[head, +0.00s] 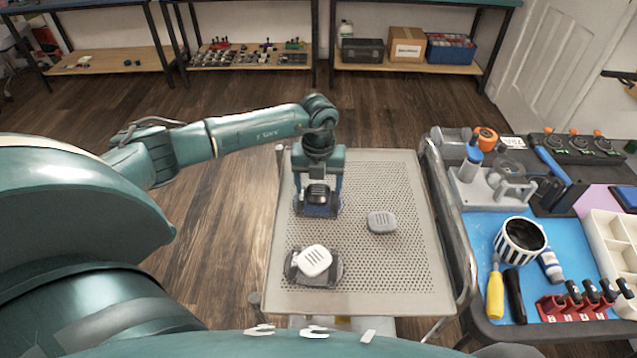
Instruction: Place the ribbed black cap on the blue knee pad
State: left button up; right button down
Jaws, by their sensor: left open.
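The ribbed black cap (318,194) sits between the fingers of my left gripper (319,201). The blue knee pad (318,211) lies under it on the perforated table, toward the table's far left. The cap appears to rest on the pad or just above it; the fingers hide the exact contact. My left gripper points down, with its fingers apart on either side of the cap. My right gripper is not in view.
A grey ribbed cap (382,222) lies alone on the perforated table (400,268). A white ribbed cap (314,261) rests on a dark grey pad (326,279) near the front. A tool cart with a blue mat (484,232) stands at right. The table's right half is mostly clear.

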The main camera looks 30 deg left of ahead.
aim_at(319, 188)
pick_arm(q)
notch_tip(319, 188, up, 12)
jog(key=shift+r+b, duration=0.15)
jog(key=shift+b, duration=0.3)
dwell(0.4)
